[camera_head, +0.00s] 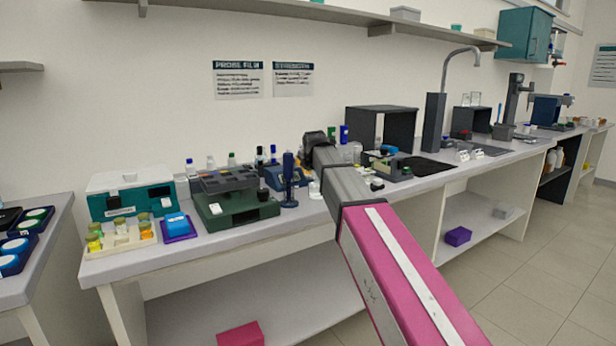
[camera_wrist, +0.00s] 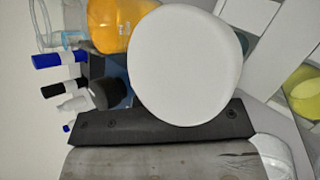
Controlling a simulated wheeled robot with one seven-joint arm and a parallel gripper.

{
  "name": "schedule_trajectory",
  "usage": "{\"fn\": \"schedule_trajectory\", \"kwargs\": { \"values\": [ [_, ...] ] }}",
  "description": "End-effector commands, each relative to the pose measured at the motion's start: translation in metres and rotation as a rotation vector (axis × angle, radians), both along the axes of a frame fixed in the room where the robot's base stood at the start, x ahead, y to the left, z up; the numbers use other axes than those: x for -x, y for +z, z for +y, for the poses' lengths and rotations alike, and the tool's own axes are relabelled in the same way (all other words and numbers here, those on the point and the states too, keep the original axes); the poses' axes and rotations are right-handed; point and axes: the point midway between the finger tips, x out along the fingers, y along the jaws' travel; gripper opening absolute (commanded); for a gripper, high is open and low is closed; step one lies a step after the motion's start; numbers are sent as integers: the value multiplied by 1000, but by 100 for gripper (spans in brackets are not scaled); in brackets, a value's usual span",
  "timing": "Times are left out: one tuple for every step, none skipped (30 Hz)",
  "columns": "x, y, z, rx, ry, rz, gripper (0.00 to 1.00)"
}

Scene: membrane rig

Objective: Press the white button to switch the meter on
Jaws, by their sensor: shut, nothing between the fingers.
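A blue instrument (camera_head: 274,178), which looks like the meter, stands on the bench left of my arm's end, partly behind a dark blue upright post (camera_head: 289,172). My gripper (camera_head: 318,142) is over the bench, right of and above this instrument; it is shut and empty, its tips small and unclear. In the wrist view a large smooth white rounded shape (camera_wrist: 185,65) fills the middle, very close to the camera, in front of a dark bar with screws. I cannot tell whether this shape is the button. No white button can be made out in the head view, nor any contact.
A dark green device (camera_head: 235,212) with a grey top, a blue block on a purple base (camera_head: 177,226) and a teal-white box (camera_head: 128,195) stand to the left. Several capped bottles line the back. A dark open-fronted housing (camera_head: 382,122) and a sink tap (camera_head: 445,85) are at the right.

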Motion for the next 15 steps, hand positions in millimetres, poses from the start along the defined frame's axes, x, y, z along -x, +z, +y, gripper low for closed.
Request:
{"fn": "schedule_trajectory", "kwargs": {
  "values": [
    [0,1,0,0,0,0,0],
    [0,1,0,0,0,0,0],
    [0,1,0,0,1,1,0],
    [0,1,0,0,0,1,0],
    [0,1,0,0,0,1,0],
    [0,1,0,0,0,1,0],
    [0,1,0,0,0,1,0],
    [0,1,0,0,0,1,0],
    [0,1,0,0,0,1,0],
    [0,2,0,0,0,0,0],
    [0,3,0,0,0,0,0],
    [0,4,0,0,0,0,0],
    [0,6,0,1,-1,1,0],
    [0,7,0,0,0,1,0],
    [0,10,0,0,0,1,0]
  ]
}}
